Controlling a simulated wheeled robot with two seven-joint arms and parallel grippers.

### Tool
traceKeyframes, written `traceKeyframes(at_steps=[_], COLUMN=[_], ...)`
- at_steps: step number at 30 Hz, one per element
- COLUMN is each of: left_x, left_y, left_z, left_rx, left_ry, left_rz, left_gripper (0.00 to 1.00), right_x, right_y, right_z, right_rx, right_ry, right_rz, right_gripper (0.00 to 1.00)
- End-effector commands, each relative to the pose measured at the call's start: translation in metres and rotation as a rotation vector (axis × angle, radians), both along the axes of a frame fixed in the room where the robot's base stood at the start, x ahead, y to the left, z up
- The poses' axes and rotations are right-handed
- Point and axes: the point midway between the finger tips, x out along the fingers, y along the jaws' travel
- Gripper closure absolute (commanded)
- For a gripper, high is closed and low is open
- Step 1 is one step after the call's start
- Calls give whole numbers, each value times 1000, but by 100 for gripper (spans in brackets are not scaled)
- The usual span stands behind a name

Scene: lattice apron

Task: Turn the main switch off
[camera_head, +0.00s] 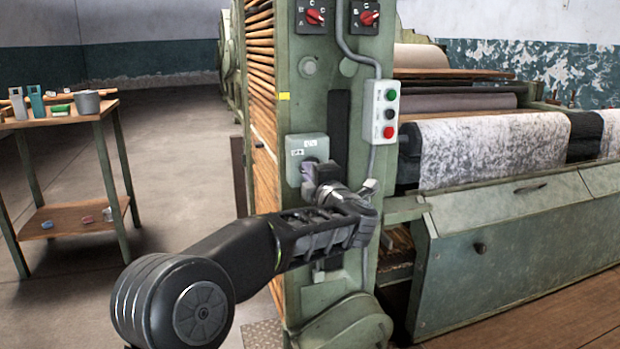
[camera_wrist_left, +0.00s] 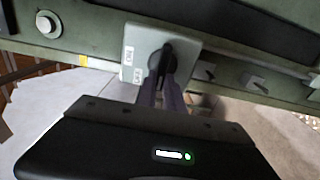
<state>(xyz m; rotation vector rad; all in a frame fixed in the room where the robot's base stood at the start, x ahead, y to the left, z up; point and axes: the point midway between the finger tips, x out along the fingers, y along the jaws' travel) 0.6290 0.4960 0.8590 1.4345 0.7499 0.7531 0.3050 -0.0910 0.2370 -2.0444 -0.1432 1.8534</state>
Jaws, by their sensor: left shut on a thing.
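The main switch is a pale grey box (camera_head: 306,147) on the front of the green machine post, below the red rotary knobs. In the left wrist view the switch box (camera_wrist_left: 185,45) shows a round dark rotary handle (camera_wrist_left: 163,60). My left gripper (camera_head: 318,172) reaches up to the lower part of the box; in the left wrist view its fingers (camera_wrist_left: 162,82) are shut on the handle. In the head view the gripper hides the handle. The switch's exact setting cannot be read. My right gripper is in neither view.
A push-button box (camera_head: 385,112) with green, white and red buttons sits right of the switch. Two red rotary switches (camera_head: 315,16) are above. A wooden table (camera_head: 75,118) with small items stands at left. The floor between (camera_head: 185,180) is clear.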

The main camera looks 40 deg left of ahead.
Motion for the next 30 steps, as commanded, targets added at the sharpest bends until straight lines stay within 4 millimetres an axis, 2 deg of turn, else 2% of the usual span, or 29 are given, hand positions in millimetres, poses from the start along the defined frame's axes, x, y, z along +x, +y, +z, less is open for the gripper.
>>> traceKeyframes(at_steps=[13, 14, 21, 30], left_x=[0, 0, 0, -1], left_y=[0, 0, 0, -2], left_z=[-1, -1, -1, 0], left_rx=[-10, -10, -9, -8], left_ry=[-10, -10, -10, -9], left_rz=[0, 0, 0, 0], left_gripper=[100, 86, 66, 66], right_x=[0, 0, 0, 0], right_y=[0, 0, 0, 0], right_z=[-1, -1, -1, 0], right_rx=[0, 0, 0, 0], right_ry=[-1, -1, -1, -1], right_rz=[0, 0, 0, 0], right_gripper=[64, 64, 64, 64])
